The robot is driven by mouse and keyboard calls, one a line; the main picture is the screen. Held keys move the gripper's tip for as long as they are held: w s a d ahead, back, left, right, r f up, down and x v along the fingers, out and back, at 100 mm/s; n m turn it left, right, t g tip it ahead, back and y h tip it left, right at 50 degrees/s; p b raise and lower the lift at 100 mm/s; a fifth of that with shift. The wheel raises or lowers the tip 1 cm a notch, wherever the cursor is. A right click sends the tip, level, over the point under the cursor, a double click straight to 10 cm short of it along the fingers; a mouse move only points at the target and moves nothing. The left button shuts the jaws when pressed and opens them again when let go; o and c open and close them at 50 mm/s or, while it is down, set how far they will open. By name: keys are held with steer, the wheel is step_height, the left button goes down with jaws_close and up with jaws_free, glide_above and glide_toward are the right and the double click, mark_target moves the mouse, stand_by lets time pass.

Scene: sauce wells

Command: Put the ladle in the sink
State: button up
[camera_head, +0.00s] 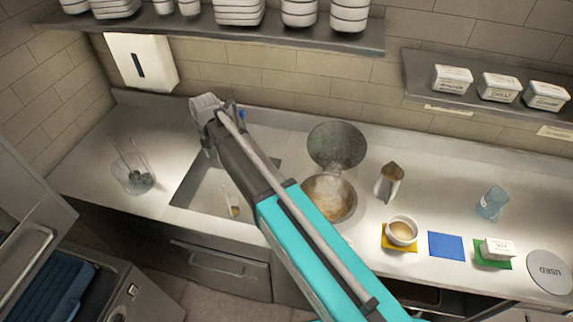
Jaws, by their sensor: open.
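A ladle (235,210), with a pale handle and a brownish bowl, lies in the sink (197,189), the rectangular basin left of the middle of the counter. Part of the sink is hidden behind my arm. My gripper (208,148) is at the far end of my arm, above the back left part of the sink. It is open and apart from the ladle, which lies nearer the front edge. The fingertips are small and hard to make out. I see nothing held in the gripper.
A clear bowl with utensils (133,178) stands left of the sink. Right of it are a round pot (330,198), a metal jug (388,182), a white cup (401,231), a blue mat (445,245) and a clear beaker (492,202). Shelves (300,37) overhang the back.

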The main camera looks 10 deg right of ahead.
steer(key=s+d+m, duration=0.4)
steer(key=d+m, duration=0.6)
steer(key=d, duration=0.1)
steer(key=s+d+m, duration=0.5)
steer(key=d+m, duration=0.6)
steer(key=s+d+m, duration=0.5)
steer(key=d+m, duration=0.6)
steer(key=shift+f, duration=0.15)
step_height(320, 180, down, 12)
steer(key=b, duration=1.2)
steer(key=shift+s+f, duration=0.1)
steer(key=shift+s, duration=0.1)
